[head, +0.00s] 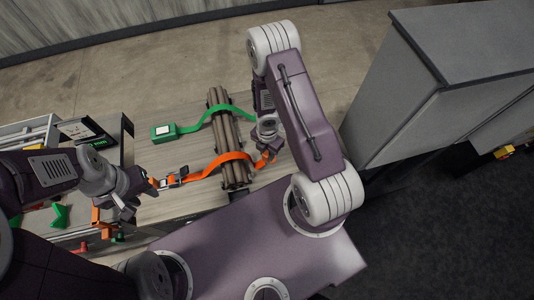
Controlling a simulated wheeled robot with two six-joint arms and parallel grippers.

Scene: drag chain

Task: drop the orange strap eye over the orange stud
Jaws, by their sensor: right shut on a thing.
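The orange strap (206,170) runs from a buckle (172,180) on the left, over a bundle of brown rods, to my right gripper. My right gripper (267,155) is shut on the strap's right end, to the right of the bundle. The eye is mostly hidden by the fingers and too small to make out. I cannot pick out the orange stud. My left gripper (131,203) is by the table's left part, just left of the strap's left end. Its fingers are too small to show whether they are open or shut.
The rod bundle (219,108) lies across the pale table (180,205). A green strap (205,114) crosses it farther back, beside a green block (163,132). Trays with coloured parts (60,215) are at the left. A grey cabinet (400,105) stands at the right.

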